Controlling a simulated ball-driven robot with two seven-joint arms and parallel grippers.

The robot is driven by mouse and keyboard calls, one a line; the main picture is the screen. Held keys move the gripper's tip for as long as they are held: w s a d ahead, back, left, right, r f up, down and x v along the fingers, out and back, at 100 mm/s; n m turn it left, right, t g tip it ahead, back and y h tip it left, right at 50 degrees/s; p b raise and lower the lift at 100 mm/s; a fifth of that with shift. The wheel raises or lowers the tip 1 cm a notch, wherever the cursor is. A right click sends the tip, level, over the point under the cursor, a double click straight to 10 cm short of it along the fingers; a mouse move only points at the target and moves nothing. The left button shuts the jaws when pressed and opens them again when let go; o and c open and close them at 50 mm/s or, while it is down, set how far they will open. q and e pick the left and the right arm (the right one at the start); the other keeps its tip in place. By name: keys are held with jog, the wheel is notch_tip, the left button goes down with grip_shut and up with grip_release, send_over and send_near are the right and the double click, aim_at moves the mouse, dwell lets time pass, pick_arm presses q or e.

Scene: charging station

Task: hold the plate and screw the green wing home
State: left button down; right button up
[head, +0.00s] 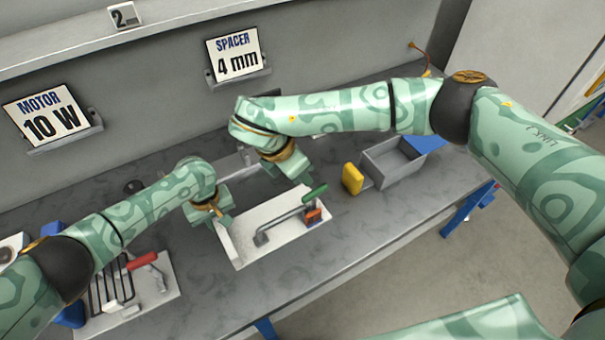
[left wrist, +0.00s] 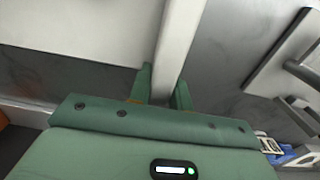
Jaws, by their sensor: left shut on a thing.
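A white plate or shallow tray (head: 262,250) with raised edges lies on the grey bench. On it is a grey bar with a green handle-like end (head: 315,194), likely the green wing, and a small orange-red block (head: 313,217). My left gripper (head: 222,222) is at the plate's left edge. In the left wrist view its fingers (left wrist: 165,90) are shut on a white upright strip (left wrist: 181,45), which looks like the plate's edge. My right gripper (head: 303,177) points down over the plate's back right, just behind the green end. Its jaw opening is not clear.
A yellow block (head: 352,179) and a grey bin (head: 392,163) stand to the right. At the left is a white board (head: 155,295) with a black wire rack and red handle (head: 142,261). Signs "MOTOR 10 W" (head: 46,115) and "SPACER 4 mm" (head: 236,54) stand behind. The front bench strip is clear.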

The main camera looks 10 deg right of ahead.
pick_arm(q)
jog(key=c, duration=1.2)
grip_release()
